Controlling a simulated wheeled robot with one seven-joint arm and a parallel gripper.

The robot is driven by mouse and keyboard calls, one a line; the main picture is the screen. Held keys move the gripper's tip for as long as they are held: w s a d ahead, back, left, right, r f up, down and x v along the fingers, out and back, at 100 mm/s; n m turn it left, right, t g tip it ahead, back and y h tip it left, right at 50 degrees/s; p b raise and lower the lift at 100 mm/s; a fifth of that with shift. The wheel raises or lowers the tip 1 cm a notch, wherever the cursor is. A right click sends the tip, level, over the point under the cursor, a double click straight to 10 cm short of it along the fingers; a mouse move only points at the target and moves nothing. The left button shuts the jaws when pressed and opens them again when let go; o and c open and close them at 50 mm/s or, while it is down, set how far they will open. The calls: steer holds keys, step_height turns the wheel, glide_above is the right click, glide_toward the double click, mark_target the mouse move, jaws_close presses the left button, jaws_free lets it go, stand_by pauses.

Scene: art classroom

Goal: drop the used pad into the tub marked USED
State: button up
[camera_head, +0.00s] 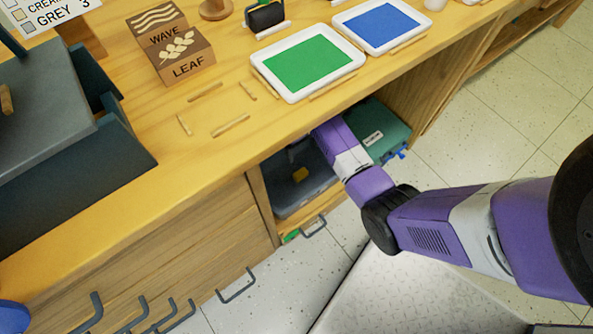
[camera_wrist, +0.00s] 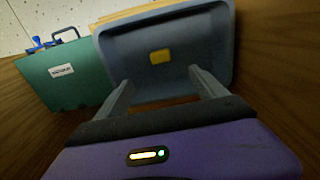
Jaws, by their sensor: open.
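A grey-blue tub (camera_head: 283,207) sits in the open bay under the workbench. It also fills the middle of the wrist view (camera_wrist: 225,30). A small yellow pad (camera_head: 300,174) lies on the tub's floor, clear of its walls, and shows in the wrist view (camera_wrist: 160,56). No USED marking is readable on the tub. My gripper (camera_wrist: 161,78) is open and empty, its two fingers apart and pointing toward the tub. In the head view my arm reaches into the bay and the fingers are hidden; their exact height over the tub is unclear.
A teal case (camera_head: 388,131) with a white label and blue clips stands right beside the tub. The benchtop (camera_head: 150,195) overhangs the bay, with wooden side walls close by. Green (camera_head: 308,64) and blue (camera_head: 382,25) trays, stamp blocks (camera_head: 185,68) and small sticks lie on top.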

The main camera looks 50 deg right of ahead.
steer(key=shift+r, duration=0.95)
steer(key=shift+r+p, duration=2)
steer(key=shift+p, duration=0.65)
